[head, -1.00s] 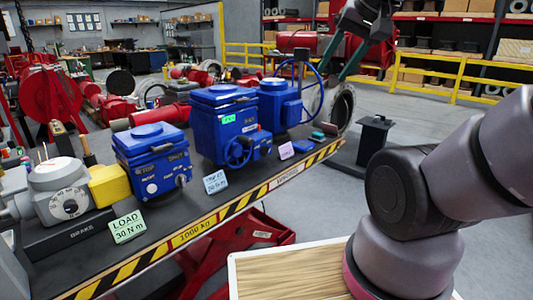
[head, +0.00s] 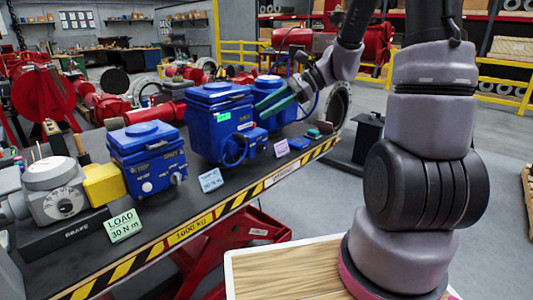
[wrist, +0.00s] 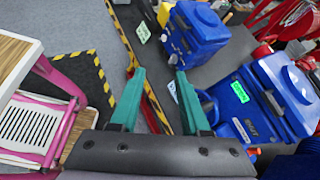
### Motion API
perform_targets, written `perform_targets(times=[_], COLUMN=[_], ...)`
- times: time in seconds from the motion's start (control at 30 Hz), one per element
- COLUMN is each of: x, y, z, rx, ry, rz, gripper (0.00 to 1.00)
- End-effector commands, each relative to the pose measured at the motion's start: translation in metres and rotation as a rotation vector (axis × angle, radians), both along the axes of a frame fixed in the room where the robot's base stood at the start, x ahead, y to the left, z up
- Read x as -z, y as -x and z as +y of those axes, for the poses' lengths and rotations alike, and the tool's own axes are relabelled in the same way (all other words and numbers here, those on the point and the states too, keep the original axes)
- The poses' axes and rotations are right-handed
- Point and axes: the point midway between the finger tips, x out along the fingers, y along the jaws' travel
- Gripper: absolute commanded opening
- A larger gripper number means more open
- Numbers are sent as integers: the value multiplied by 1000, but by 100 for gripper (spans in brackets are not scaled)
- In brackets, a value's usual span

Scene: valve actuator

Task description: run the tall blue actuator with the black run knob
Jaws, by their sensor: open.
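The tall blue actuator (head: 212,105) stands in the middle of the black bench, with a green display and a blue handwheel low on its front. It also shows at the right of the wrist view (wrist: 255,105). I cannot pick out its black run knob. My gripper (wrist: 160,72) is open and empty, its two green fingers apart. In the head view my gripper (head: 262,108) reaches from the right, its fingertips overlapping the tall actuator's right side. I cannot tell whether they touch it.
A shorter blue actuator (head: 146,160) stands to the left, with knobs on its front. Another blue actuator (head: 266,88) stands behind my fingers. Cards (head: 123,225) stand along the striped bench edge (head: 190,229). A grey brake with a dial (head: 58,190) is at far left.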

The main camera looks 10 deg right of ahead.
Motion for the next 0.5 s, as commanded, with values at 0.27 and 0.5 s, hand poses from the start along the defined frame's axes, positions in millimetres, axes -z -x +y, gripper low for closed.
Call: perform_targets(times=[0.27, 0.5], x=[67, 148], y=[-78, -136], z=[-12, -50], rx=[329, 664], ry=[-377, -684], rz=[323, 550], gripper=[46, 46])
